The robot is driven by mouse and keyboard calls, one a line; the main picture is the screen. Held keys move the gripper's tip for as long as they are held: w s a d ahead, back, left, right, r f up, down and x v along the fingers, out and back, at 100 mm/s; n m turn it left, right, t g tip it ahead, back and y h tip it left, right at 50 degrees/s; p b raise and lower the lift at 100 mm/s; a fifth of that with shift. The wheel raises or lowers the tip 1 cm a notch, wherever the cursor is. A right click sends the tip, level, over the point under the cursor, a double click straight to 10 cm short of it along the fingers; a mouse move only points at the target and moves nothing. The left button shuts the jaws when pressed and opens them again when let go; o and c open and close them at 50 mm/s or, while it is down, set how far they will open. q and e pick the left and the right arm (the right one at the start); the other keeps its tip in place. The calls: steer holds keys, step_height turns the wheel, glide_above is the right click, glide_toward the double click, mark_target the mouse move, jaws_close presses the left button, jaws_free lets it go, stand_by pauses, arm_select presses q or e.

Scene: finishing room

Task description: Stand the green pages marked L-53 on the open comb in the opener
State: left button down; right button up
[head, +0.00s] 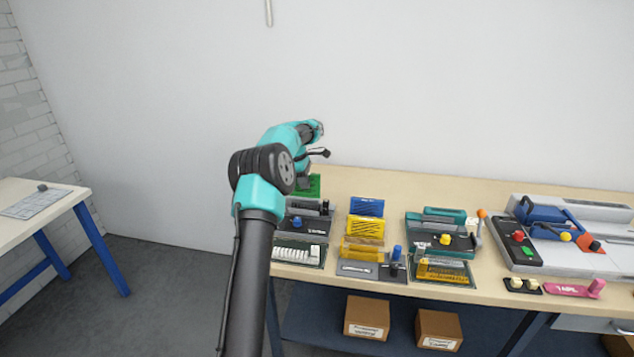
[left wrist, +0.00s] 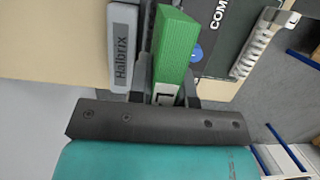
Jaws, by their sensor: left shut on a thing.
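My left gripper (left wrist: 165,92) is shut on a thick green block of pages (left wrist: 177,42), which points away from the wrist. A white patch with a dark mark shows at its near end, but I cannot read it as L-53. In the head view the green pages (head: 311,187) show just behind a dark machine with a blue knob (head: 306,228), probably the opener. My left arm partly covers both. The wrist view shows a grey bar lettered Halbrix (left wrist: 122,48) beside the pages. I cannot make out the open comb. My right gripper is not in view.
A tray with white combs (head: 298,254) lies in front of the machine. To the right stand blue and yellow page blocks (head: 364,229), a teal-and-black machine (head: 440,232) and a large grey-and-blue machine (head: 560,235). The bench's back strip (head: 400,185) is clear.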

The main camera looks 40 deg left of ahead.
mark_target(306, 196)
arm_select(q)
steer(key=shift+f, duration=0.1)
stand_by(0.3)
steer(key=shift+f, duration=2.75)
steer(key=shift+f, duration=0.6)
steer(key=c, duration=1.3)
jaws_free()
steer(key=shift+v, duration=5.5)
